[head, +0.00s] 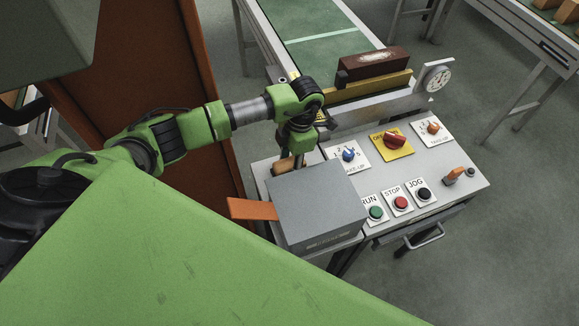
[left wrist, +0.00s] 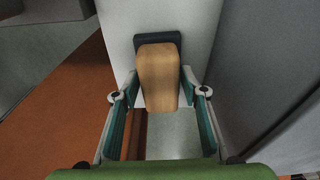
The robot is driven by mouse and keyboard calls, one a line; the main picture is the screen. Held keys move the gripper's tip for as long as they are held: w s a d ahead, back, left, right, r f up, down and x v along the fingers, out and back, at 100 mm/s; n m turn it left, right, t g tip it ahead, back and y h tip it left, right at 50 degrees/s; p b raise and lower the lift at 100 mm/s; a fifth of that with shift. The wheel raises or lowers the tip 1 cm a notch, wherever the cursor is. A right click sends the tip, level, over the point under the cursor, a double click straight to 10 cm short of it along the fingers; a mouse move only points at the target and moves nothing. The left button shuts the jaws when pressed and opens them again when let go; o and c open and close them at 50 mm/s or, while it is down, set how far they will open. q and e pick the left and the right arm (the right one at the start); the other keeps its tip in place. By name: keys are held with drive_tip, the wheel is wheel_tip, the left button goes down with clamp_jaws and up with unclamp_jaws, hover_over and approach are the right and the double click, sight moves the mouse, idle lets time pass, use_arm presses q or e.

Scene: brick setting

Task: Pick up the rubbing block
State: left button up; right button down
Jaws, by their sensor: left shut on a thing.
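The rubbing block (left wrist: 158,77) appears in the left wrist view as a tan wooden block with a dark grey part at its far end. It lies between the teal-padded fingers of my left gripper (left wrist: 158,88), which is shut on it. A light grey surface is right behind it. In the head view a small tan wooden piece (head: 284,166) shows beside my left gripper (head: 297,158), behind a grey box; the fingers are mostly hidden there. I cannot tell whether the block still touches its support. My right gripper is not in view.
A grey box (head: 318,205) stands close in front of my left gripper, with an orange piece (head: 252,209) at its left. A control panel (head: 448,186) with knobs and RUN, STOP and JOG buttons is to the right. A brown panel (head: 150,75) stands behind my left arm.

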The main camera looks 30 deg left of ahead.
sight(290, 162)
use_arm(q)
drive_tip(key=shift+r+p, duration=0.25)
drive_tip(key=shift+p, duration=0.05)
drive_tip(key=shift+w+r, duration=0.1)
drive_tip(key=shift+r, duration=0.25)
wheel_tip(290, 162, up, 9)
drive_tip(key=b, duration=0.2)
drive_tip(key=shift+f+b, duration=0.1)
drive_tip(key=shift+b, duration=0.3)
drive_tip(key=shift+r, duration=0.3)
